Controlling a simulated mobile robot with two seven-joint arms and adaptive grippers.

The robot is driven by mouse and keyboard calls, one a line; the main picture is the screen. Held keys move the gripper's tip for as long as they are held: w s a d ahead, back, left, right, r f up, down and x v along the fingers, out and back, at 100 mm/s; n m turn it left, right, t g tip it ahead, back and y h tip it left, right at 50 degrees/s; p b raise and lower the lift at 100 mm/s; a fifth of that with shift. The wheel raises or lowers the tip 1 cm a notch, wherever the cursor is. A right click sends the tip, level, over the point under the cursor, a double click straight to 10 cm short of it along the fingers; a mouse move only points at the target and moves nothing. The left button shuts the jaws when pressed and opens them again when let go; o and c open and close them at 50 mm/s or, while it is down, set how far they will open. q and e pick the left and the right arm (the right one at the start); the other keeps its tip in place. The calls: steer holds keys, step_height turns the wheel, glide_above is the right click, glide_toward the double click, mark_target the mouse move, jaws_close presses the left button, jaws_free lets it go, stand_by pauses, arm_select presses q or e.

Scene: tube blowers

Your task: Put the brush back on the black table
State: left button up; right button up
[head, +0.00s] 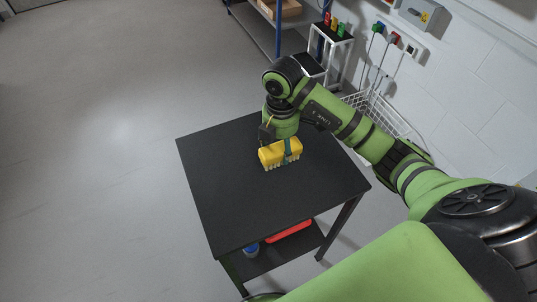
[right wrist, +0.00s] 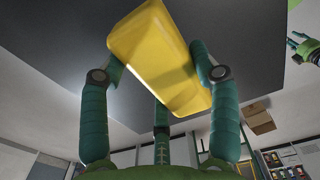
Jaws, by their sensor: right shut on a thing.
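The brush (head: 280,154) has a yellow block-shaped body with a toothed lower edge. My right gripper (head: 289,149) is above it, with a teal finger across its near side. In the right wrist view the yellow brush body (right wrist: 160,55) sits between the teal fingers of my right gripper (right wrist: 158,75), which is shut on it. The brush is over the far right part of the black table (head: 235,205). I cannot tell whether its underside touches the tabletop. The gripper and arm hide part of the table's far edge. My left gripper does not show in the head view.
The tabletop is otherwise clear. A red tray (head: 290,231) and a blue item (head: 251,249) are on its lower shelf. Behind are a blue-framed shelf (head: 275,38), a small stand (head: 335,32) with coloured items, and a white wire basket (head: 385,115). Open floor lies left.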

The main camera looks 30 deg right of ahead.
mark_target(269, 150)
steer(key=shift+w+a+f, duration=0.35)
steer(key=shift+a+f, duration=0.1)
steer(key=shift+a, duration=0.15)
steer(key=shift+w+a+f, duration=0.35)
steer(key=shift+a+f, duration=0.05)
steer(key=shift+a, duration=0.15)
steer(key=shift+f+p, duration=0.65)
steer(key=shift+f, duration=1.3)
steer(key=o, duration=1)
steer(key=shift+r, duration=0.5)
steer(key=shift+r+b, duration=0.45)
steer(key=shift+r, duration=5.05)
